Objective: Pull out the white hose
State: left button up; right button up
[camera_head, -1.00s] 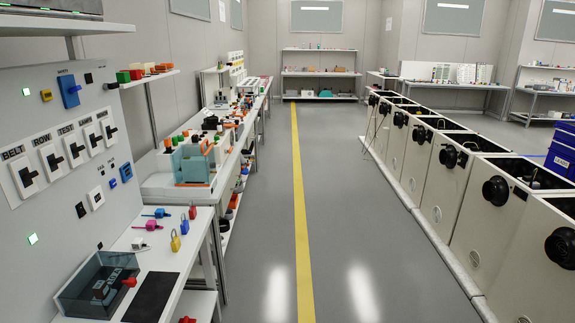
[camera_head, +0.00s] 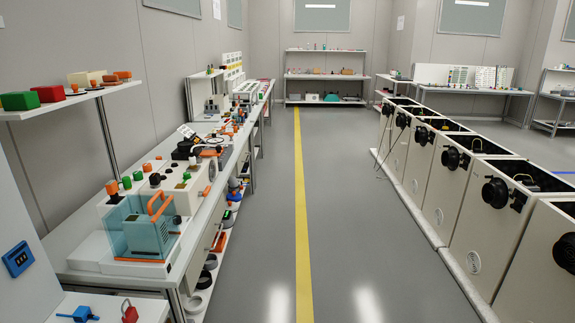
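I cannot make out a white hose in this view. A row of cream cabinets (camera_head: 466,207) with open tops and round black fittings (camera_head: 495,192) on their sides runs along the right. A thin dark curved line (camera_head: 397,133), perhaps a cable or hose, shows at a cabinet farther down the row. Neither of my grippers is in view.
A long workbench (camera_head: 226,170) with devices and a clear teal box (camera_head: 135,240) lines the left side. A grey aisle with a yellow floor stripe (camera_head: 301,200) is clear between bench and cabinets. Shelves (camera_head: 325,76) stand at the far wall.

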aim_at(192, 161)
jog(key=i, duration=1.55)
jog(key=i+l+u, duration=0.1)
jog(key=i+u, duration=0.25)
jog(key=i, duration=0.15)
jog(key=i+l+u, duration=0.25)
jog(key=i+u, duration=0.15)
jog(key=i+l+u, duration=0.35)
jog(key=i, duration=0.2)
